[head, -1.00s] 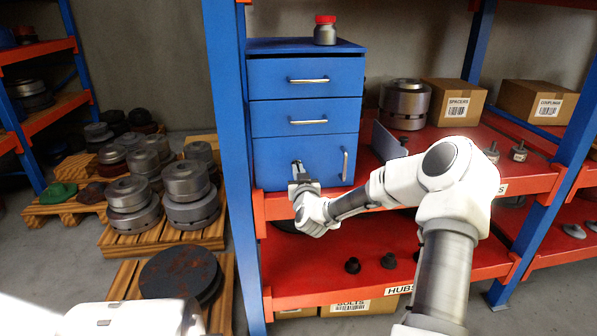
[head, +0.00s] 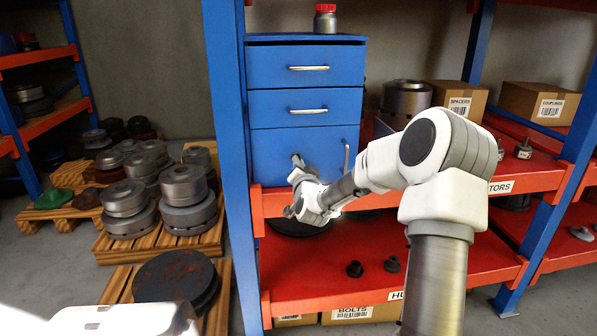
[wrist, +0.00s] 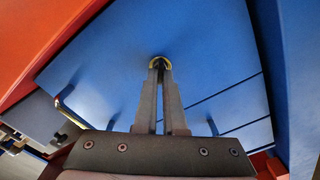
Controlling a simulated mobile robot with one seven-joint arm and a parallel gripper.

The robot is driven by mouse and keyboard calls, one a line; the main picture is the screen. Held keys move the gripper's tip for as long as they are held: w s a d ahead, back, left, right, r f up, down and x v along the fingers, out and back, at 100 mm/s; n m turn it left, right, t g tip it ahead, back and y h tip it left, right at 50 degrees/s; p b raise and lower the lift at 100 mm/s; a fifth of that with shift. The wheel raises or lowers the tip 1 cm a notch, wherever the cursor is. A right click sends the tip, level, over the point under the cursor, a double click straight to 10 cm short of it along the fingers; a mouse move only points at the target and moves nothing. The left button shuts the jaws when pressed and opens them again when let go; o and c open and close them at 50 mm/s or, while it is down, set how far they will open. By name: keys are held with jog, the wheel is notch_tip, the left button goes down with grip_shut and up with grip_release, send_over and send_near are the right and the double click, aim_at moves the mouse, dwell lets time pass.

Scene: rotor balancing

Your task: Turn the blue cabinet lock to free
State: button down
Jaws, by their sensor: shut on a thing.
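The blue cabinet (head: 305,133) stands on the red shelf, with two drawers above a larger lower door (head: 271,158). My gripper (head: 298,160) is at the left part of this door. In the wrist view, the fingers of my gripper (wrist: 160,70) are closed together on the cabinet lock (wrist: 160,58), a small round piece with a yellowish ring on the blue face. The fingertips hide most of the lock, so its turn angle cannot be read. The door's upright handle (head: 346,158) is to the right of my gripper, partly behind my arm.
A jar with a red lid (head: 325,18) stands on the cabinet. A blue shelf post (head: 228,150) rises close on the left. The red shelf edge (head: 276,200) runs just below the door. Cardboard boxes (head: 458,97) and metal rotors stand to the right.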

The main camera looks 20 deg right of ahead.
jog(key=shift+f+m+b, duration=0.1)
jog(key=shift+m+b, duration=2.55)
jog(key=shift+m, duration=2.45)
jog(key=c, duration=1)
grip_release()
jog(key=p+v, duration=0.3)
jog(key=v, duration=1.4)
jog(key=shift+s, duration=0.2)
